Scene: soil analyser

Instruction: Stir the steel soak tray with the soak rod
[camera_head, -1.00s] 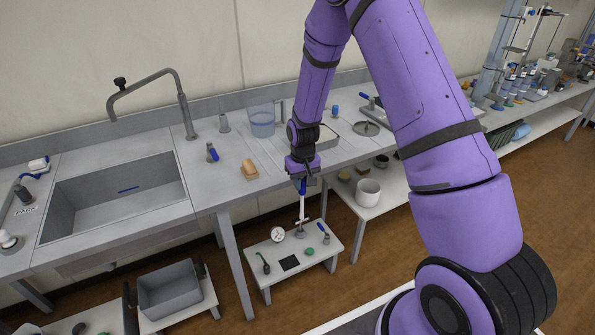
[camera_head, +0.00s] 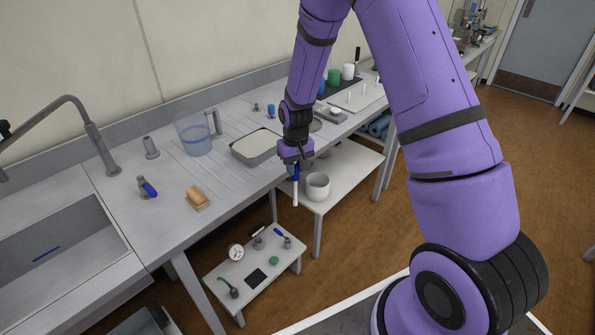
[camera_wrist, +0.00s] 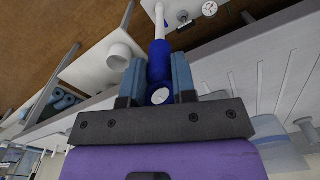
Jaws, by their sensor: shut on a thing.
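The soak rod (camera_head: 295,190) has a blue handle and a white shaft. My gripper (camera_head: 295,163) is shut on the blue handle, and the shaft hangs down in front of the bench edge. In the wrist view, the rod's blue handle (camera_wrist: 158,57) sits between the two fingers of my gripper (camera_wrist: 159,70), with the white shaft pointing away. The steel soak tray (camera_head: 240,156) is a shallow grey rectangular tray with pale contents on the bench, just left of and behind my gripper in the head view. My gripper hides part of its right side. The rod is apart from it.
A clear jug (camera_head: 193,139) and a sponge (camera_head: 197,198) stand on the bench left of the tray. A sink (camera_head: 60,235) is further left. A white pot (camera_head: 317,186) stands on the lower shelf. A low table (camera_head: 225,270) with small items stands on the floor.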

